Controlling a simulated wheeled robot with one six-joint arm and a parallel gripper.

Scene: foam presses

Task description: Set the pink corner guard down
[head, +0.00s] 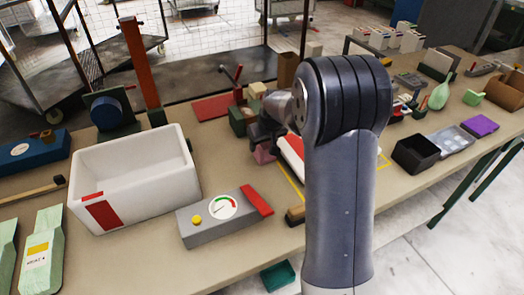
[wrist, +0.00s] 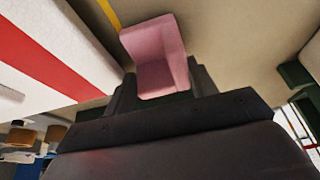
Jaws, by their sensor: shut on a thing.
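The pink corner guard (wrist: 158,52) is an L-shaped foam piece between the two dark fingers of my gripper (wrist: 158,92) in the wrist view. My gripper is shut on it. In the head view the pink guard (head: 263,154) shows as a small patch beneath my gripper (head: 266,143), beside a white and red object (head: 291,153). My arm hides part of that area. I cannot tell whether the guard touches the table.
A white bin (head: 135,185) with a red patch and a grey gauge box (head: 222,215) stand on the table at left. A black open box (head: 415,155) and a purple item (head: 480,126) are at right. Yellow tape lines mark the tabletop (head: 240,165) near my gripper.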

